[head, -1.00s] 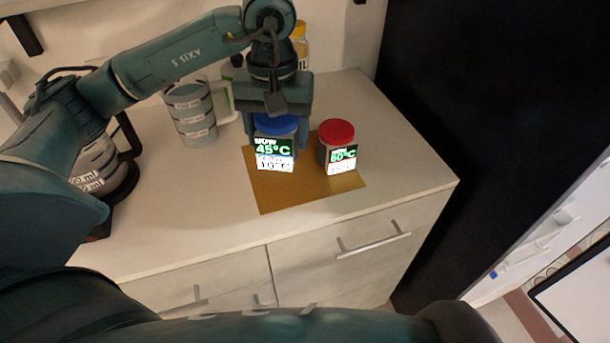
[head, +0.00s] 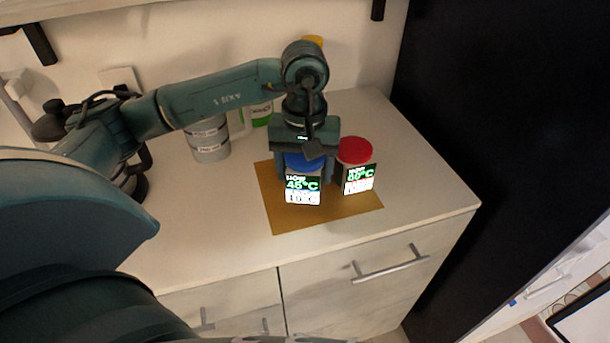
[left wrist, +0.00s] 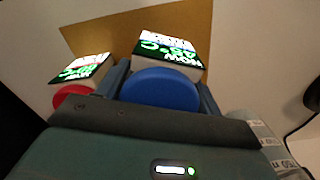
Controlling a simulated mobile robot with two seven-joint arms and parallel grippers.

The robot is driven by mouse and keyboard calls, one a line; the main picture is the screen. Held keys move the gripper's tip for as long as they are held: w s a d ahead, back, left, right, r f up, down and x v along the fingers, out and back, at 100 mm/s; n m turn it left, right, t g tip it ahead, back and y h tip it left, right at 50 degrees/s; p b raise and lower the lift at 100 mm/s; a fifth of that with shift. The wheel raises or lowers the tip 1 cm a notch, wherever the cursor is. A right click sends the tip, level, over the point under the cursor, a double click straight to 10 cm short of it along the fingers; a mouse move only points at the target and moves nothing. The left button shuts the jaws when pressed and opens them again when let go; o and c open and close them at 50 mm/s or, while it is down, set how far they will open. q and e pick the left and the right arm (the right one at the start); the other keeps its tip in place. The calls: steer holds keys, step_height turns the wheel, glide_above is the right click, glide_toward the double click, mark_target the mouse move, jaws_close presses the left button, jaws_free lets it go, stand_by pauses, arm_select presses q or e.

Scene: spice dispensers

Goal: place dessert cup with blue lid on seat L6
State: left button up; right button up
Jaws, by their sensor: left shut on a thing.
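The dessert cup with the blue lid (head: 304,188) stands upright, at or just above the brown mat, with a label reading 45°C; it also shows in the left wrist view (left wrist: 160,90). My left gripper (head: 305,165) comes down from above and is shut on this cup, one finger on each side of the lid. I cannot tell whether the cup touches the mat. A similar cup with a red lid (head: 356,168) stands close to its right on the mat. No seat marked L6 can be made out. My right gripper is not in view.
The brown mat (head: 290,222) lies on a pale cabinet top (head: 420,200). Grey measuring containers (head: 210,140) and a green-labelled container (head: 261,112) stand behind, to the left. A tall black panel (head: 480,100) borders the right side. The front right top is clear.

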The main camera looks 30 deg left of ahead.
arm_select(q)
steer(key=shift+f, duration=1.1)
steer(key=shift+f+b, duration=0.25)
steer(key=shift+b, duration=0.05)
steer(key=o, duration=1.1)
steer(key=shift+r, duration=0.1)
steer(key=shift+o, duration=0.2)
